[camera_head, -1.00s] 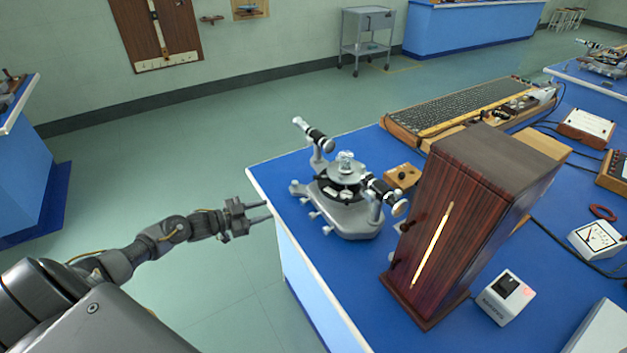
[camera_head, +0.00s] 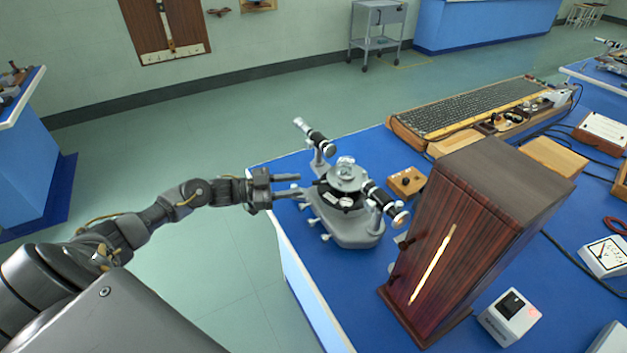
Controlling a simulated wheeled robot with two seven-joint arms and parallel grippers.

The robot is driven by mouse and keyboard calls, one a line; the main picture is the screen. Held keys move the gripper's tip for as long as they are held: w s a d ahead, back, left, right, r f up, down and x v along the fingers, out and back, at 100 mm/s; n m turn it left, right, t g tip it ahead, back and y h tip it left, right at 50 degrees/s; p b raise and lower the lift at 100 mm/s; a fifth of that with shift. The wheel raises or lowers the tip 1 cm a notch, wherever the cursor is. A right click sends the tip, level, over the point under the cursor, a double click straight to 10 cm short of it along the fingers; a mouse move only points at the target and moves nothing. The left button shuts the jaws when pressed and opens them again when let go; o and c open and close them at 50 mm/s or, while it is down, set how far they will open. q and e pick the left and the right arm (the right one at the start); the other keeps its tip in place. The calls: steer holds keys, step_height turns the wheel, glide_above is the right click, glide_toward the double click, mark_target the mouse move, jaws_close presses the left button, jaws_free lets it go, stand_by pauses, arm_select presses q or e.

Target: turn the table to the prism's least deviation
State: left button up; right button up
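The spectrometer (camera_head: 352,228) stands near the left corner of the blue bench. Its round silver table (camera_head: 345,177) carries a small clear prism (camera_head: 346,161); its exact facing is too small to tell. One black and silver tube (camera_head: 314,135) points to the back left, and another tube (camera_head: 384,202) points to the front right. My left gripper (camera_head: 299,184) reaches in from the left at the bench edge. Its two fingers are apart with nothing between them, and the tips are close to the spectrometer's left side, left of the table. Whether they touch cannot be told. My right gripper is not in view.
A tall dark wooden lamp housing (camera_head: 470,240) with a glowing slit stands right of the spectrometer. A small wooden box (camera_head: 406,182) sits behind it. A white instrument (camera_head: 510,318) is in front right. Floor left of the bench is clear.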

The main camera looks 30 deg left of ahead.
mark_target(313, 183)
arm_select(q)
steer(key=p+x, duration=0.1)
steer(key=x, duration=0.5)
steer(key=shift+w+d, duration=0.1)
steer(key=shift+w, duration=0.05)
jaws_close()
